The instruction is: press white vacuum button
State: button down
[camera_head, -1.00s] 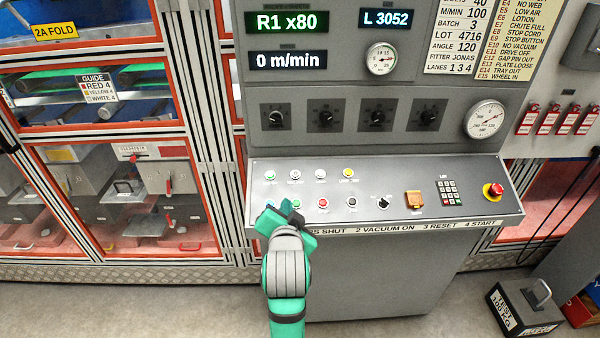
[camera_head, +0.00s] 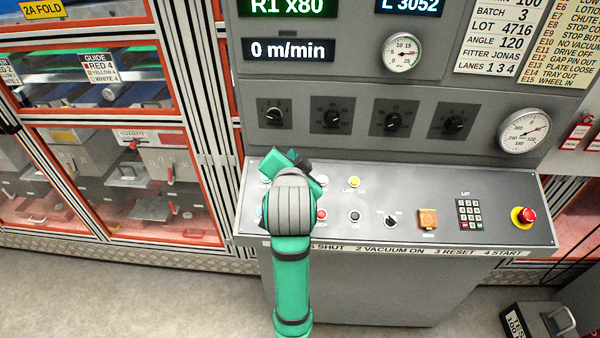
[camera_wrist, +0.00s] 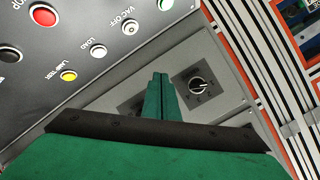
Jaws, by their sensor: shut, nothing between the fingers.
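The sloped grey control panel (camera_head: 450,190) carries a top row of small buttons. In the wrist view, a white button labelled VAC OFF (camera_wrist: 130,26) is near the top edge, beside a white button labelled LOAD (camera_wrist: 98,51). Another pale button (camera_wrist: 165,4) is cut off by the frame edge, and its label is not readable. My gripper (camera_wrist: 160,80) is shut and empty. Its fingertips show over the panel's back area, apart from these buttons in the picture; I cannot tell their height. In the head view my wrist hides most of the white buttons.
A yellow lamp test button (camera_head: 354,182) and a red stop button (camera_wrist: 44,15) are close by. Several dark knobs (camera_head: 331,118) line the upright face behind. A red emergency button (camera_head: 527,215) is at the right end. Red-framed cabinets (camera_head: 110,120) stand left.

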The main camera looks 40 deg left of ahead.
jog(key=f, duration=0.2)
jog(key=w+f, duration=0.1)
jog(key=f, duration=0.1)
jog(key=a+f, duration=0.1)
jog(key=f, duration=0.1)
jog(key=shift+w+f, duration=0.15)
jog(key=shift+w, duration=0.1)
jog(key=shift+w+a+f, duration=0.1)
jog(key=shift+w+f, duration=0.1)
jog(key=shift+f, duration=0.3)
jog(key=shift+w+a+f, duration=0.1)
jog(key=shift+w+f, duration=0.1)
jog(key=shift+f, duration=0.25)
jog(key=shift+w+a+f, duration=0.15)
jog(key=shift+w+f, duration=0.15)
jog(key=shift+f, duration=0.5)
dwell(2.4)
jog(key=shift+s+r, duration=0.3)
jog(key=shift+r, duration=0.5)
jog(key=shift+s+d+r, duration=0.2)
jog(key=shift+s+r, duration=0.1)
jog(key=shift+r, duration=0.5)
jog(key=shift+s+d+r, duration=0.25)
jog(key=shift+r, duration=0.5)
jog(key=shift+s+d+r, duration=0.2)
jog(key=shift+s+r, duration=0.1)
jog(key=shift+r, duration=0.5)
